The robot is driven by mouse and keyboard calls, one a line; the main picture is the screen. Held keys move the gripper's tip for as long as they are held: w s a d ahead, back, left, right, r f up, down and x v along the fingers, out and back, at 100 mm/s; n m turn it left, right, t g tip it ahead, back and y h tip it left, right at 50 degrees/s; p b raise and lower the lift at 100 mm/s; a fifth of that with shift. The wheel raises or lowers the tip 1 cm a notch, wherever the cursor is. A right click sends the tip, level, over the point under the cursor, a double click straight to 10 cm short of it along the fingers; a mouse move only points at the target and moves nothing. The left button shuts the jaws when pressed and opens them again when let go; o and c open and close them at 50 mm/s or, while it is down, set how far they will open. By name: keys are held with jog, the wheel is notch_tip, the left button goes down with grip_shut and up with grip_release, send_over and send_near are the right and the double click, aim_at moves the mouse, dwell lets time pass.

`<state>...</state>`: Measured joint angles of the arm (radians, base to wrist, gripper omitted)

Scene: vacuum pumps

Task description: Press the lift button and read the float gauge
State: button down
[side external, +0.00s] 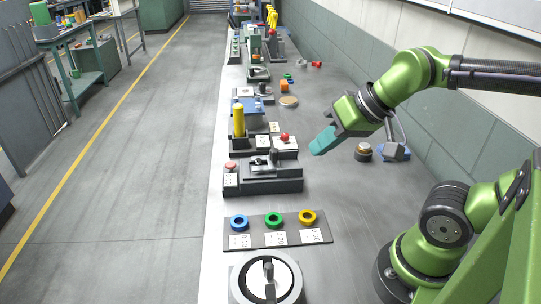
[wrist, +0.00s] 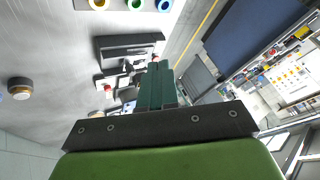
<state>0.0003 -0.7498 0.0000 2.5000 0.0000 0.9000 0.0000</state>
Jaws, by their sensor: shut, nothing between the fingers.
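My gripper (side external: 322,142) is above the bench, its teal fingers together and empty, angled down and left. In the wrist view the closed fingers (wrist: 158,66) point up the picture. Two red buttons show on the bench: one on a white box (side external: 285,137) left of my fingertips, one on a grey fixture (side external: 230,166) nearer the camera. My fingers appear apart from both. I cannot tell which is the lift button. A yellow cylinder (side external: 239,120) stands on a dark base beside the white box. No readable gauge scale can be made out.
A plate with blue, green and yellow rings (side external: 273,231) and a round dial device (side external: 267,278) lie in front. A brass-topped knob (side external: 363,152) and a blue-based device (side external: 394,152) stand right of my gripper. The bench between fixtures and knob is clear.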

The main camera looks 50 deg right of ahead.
jog(key=m+t+y, duration=0.1)
jog(key=m+y, duration=0.1)
jog(key=m, duration=1.6)
send_over(234, 165)
notch_tip(234, 165, down, 9)
jog(key=shift+w+r, duration=0.1)
jog(key=shift+f, duration=4.4)
jog(key=shift+f, duration=0.1)
jog(key=shift+f, duration=0.35)
